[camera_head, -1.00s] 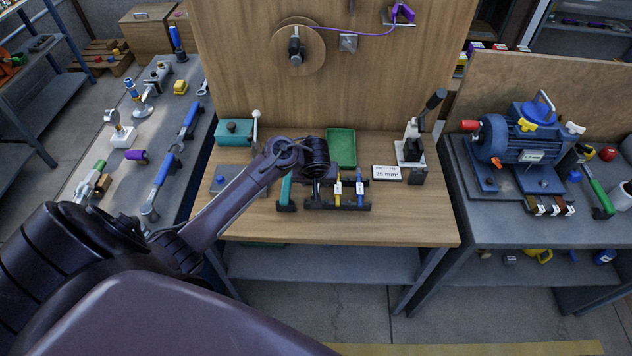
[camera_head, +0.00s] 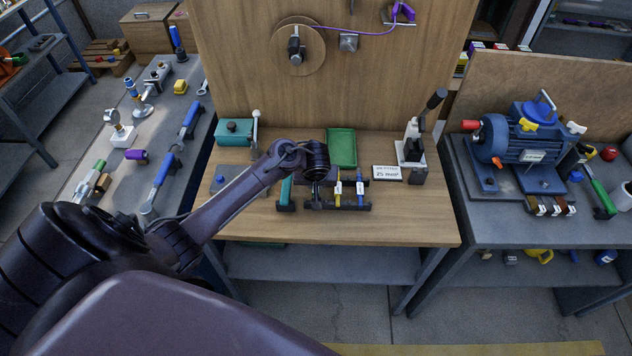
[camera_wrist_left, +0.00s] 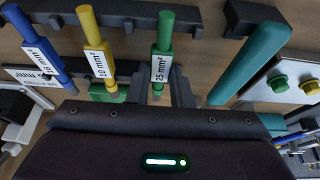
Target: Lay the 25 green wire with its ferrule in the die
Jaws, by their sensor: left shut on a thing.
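The green wire (camera_wrist_left: 165,35) carries a 25 mm² label and ends in a grey ferrule. In the left wrist view my left gripper (camera_wrist_left: 168,88) is shut on it near the label. The wire lies at the dark wire rack (camera_head: 322,206); I cannot tell whether it is lifted clear. In the head view my left gripper (camera_head: 316,194) is over the rack, and my wrist hides most of the green wire. My right gripper is out of view.
A yellow wire (camera_head: 338,190) and a blue wire (camera_head: 360,188) stand in the rack, close right of my gripper. A teal bar (camera_head: 286,193) is close on its left. A green tray (camera_head: 342,148) lies behind. The bench front (camera_head: 390,228) is clear.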

